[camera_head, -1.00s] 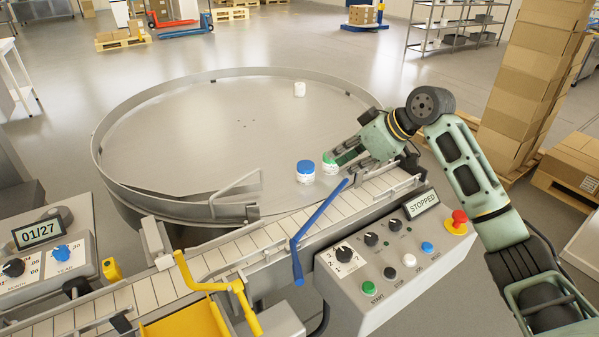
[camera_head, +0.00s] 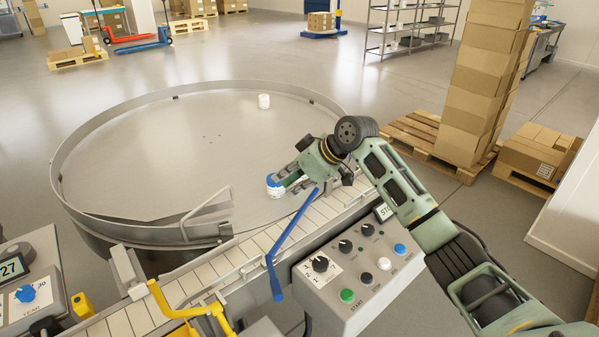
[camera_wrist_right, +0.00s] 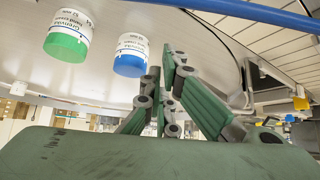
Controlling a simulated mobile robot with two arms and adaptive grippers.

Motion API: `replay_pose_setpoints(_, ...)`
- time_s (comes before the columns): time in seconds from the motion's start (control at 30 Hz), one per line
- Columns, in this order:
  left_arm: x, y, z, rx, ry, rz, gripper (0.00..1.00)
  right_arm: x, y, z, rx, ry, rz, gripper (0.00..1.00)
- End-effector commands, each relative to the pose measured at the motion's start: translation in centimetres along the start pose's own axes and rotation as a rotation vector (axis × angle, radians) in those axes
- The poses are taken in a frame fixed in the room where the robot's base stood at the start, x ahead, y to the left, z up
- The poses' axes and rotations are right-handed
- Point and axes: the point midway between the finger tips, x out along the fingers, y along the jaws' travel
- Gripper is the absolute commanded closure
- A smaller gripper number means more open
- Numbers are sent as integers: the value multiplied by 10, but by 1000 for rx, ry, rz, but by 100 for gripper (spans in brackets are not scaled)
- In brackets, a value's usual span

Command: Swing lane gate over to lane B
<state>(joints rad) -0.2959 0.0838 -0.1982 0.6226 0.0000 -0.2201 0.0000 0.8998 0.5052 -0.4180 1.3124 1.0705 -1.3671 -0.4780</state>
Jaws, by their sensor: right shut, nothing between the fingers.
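A long blue bar (camera_head: 290,238), which looks like the lane gate, lies slantwise across the slatted conveyor. It also shows along the top of the right wrist view (camera_wrist_right: 250,14). My right gripper (camera_head: 288,180) is shut and empty over the turntable's near right edge, left of the bar's far end and apart from it. Its fingers (camera_wrist_right: 165,100) show together in the right wrist view. A blue-lidded jar (camera_head: 274,186) is beside the fingertips. A green-lidded jar (camera_wrist_right: 68,36) shows in the right wrist view; in the head view the gripper mostly hides it. My left gripper is out of view.
The round turntable (camera_head: 150,150) has a raised rim and a white jar (camera_head: 263,101) at its far side. A control box (camera_head: 355,275) with buttons stands right of the bar. A yellow handle (camera_head: 190,312) is at the near left. Stacked cartons (camera_head: 480,90) stand at the right.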

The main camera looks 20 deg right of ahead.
Motion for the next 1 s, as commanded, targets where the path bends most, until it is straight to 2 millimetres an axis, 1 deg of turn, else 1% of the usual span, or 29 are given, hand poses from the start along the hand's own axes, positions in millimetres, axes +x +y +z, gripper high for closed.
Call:
replay_pose_setpoints(0.03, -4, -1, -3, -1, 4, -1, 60, 11, -1, -1, 2, -3, -4, 100)
replay_pose_setpoints(0.13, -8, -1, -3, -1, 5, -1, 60, 31, -1, -1, 1, -1, -3, 100)
replay_pose_setpoints(0.2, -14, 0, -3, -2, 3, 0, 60, 20, 1, 11, 1, -3, 3, 100)
replay_pose_setpoints(0.3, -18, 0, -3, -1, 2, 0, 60, 14, 1, 22, 0, -3, 2, 100)
replay_pose_setpoints(0.4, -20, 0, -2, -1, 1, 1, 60, 10, 0, 30, 0, -2, 1, 100)
replay_pose_setpoints(0.6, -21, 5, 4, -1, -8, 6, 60, 8, 0, 34, -1, 0, 1, 100)
replay_pose_setpoints(0.87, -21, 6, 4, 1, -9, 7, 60, 7, 0, 34, 0, 0, 2, 100)
replay_pose_setpoints(0.93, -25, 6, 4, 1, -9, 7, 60, 5, 0, 35, 8, -2, 9, 100)
replay_pose_setpoints(1.0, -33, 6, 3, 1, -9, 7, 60, 0, 0, 38, 27, -4, 27, 100)
